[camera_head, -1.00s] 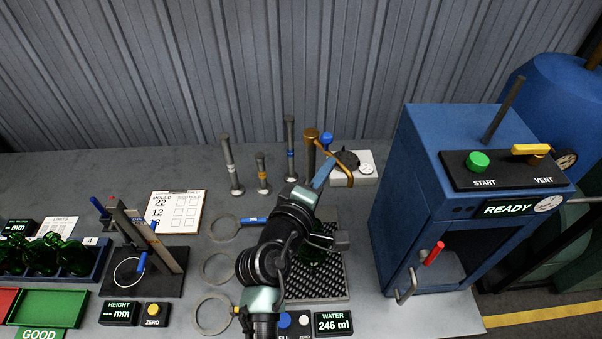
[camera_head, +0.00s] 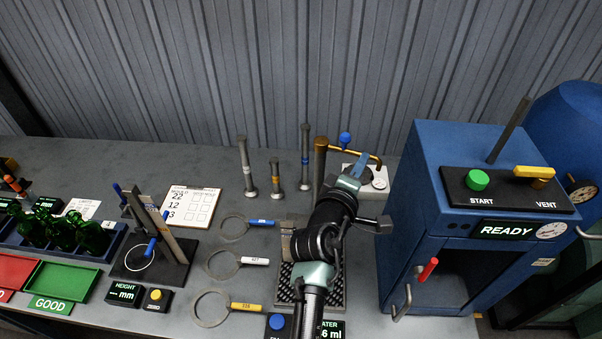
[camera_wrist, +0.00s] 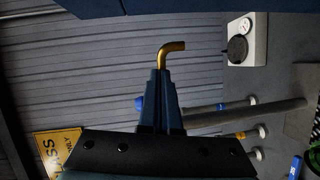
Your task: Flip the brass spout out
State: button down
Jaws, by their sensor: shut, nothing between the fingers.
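The brass spout (camera_head: 350,150) is a bent brass tube. The fingers also show in the wrist view (camera_wrist: 158,78). I cannot tell whether they touch the spout. My arm hides most of the dark grid mat (camera_head: 337,292) below.
A white scale-like box (camera_head: 378,184) stands just behind and right of my gripper. The blue cabinet (camera_head: 400,200) with a READY display is close on the right. Metal rods (camera_head: 305,150) stand left of the post. Ring gauges (camera_head: 222,265) lie left of my arm.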

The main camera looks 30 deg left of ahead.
jog(key=shift+w+d+r, duration=0.25)
jog(key=shift+r, duration=0.05)
dwell(0.6)
jog(key=shift+s, duration=0.1)
